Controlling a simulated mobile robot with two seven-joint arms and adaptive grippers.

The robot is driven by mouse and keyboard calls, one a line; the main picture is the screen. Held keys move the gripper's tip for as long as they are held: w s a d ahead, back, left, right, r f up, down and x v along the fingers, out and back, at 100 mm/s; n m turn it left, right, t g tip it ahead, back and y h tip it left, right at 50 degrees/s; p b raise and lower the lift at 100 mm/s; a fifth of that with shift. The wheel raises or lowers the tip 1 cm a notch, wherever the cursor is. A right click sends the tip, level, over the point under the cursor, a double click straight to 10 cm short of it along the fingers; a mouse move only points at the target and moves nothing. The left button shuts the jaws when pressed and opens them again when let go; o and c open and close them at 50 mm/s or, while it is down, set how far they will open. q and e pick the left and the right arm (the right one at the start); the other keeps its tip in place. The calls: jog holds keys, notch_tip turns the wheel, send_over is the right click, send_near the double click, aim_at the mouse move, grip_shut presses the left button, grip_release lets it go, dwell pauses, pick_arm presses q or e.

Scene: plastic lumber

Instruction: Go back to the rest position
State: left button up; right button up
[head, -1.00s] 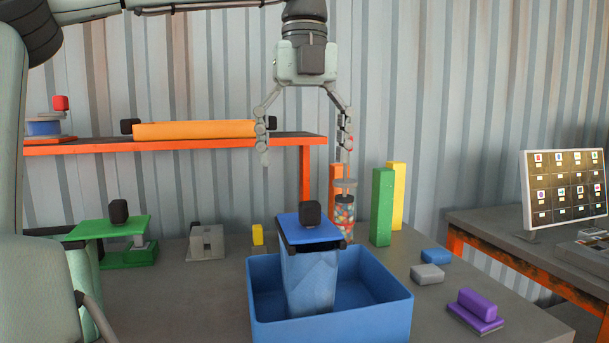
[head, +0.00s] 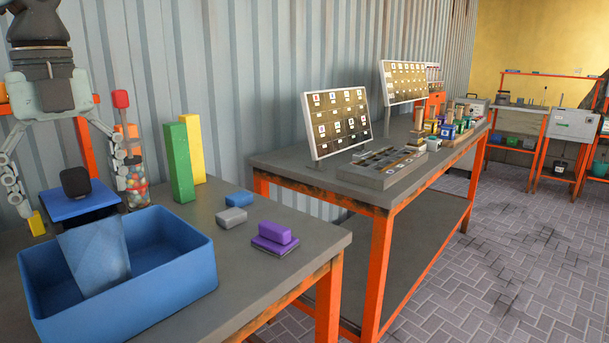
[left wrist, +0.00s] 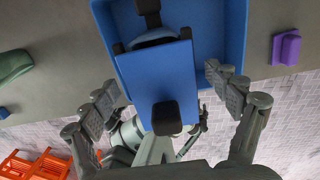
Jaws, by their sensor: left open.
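My left gripper (head: 78,198) is at the left edge of the head view, fingers pointing down and spread wide. It is empty, with its fingers to either side of the blue plate with a black knob (head: 82,203). In the left wrist view, its fingers (left wrist: 158,98) also stand apart, with the blue plate (left wrist: 155,75) between them; contact cannot be told. A patterned light-blue piece (head: 95,258) leans inside the blue bin (head: 175,270), below the plate. My right gripper does not show clearly in any view.
Close to the gripper stand a jar of coloured balls (head: 132,178), a green block (head: 179,165) and a yellow block (head: 193,145). Purple (head: 272,237), grey (head: 231,217) and blue (head: 239,199) pieces lie right of the bin. A second table (head: 300,165) stands further right; tiled floor is open beyond.

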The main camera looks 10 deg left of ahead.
pick_arm(q)
notch_tip(320, 180, down, 2)
jog(key=shift+r, duration=1.9)
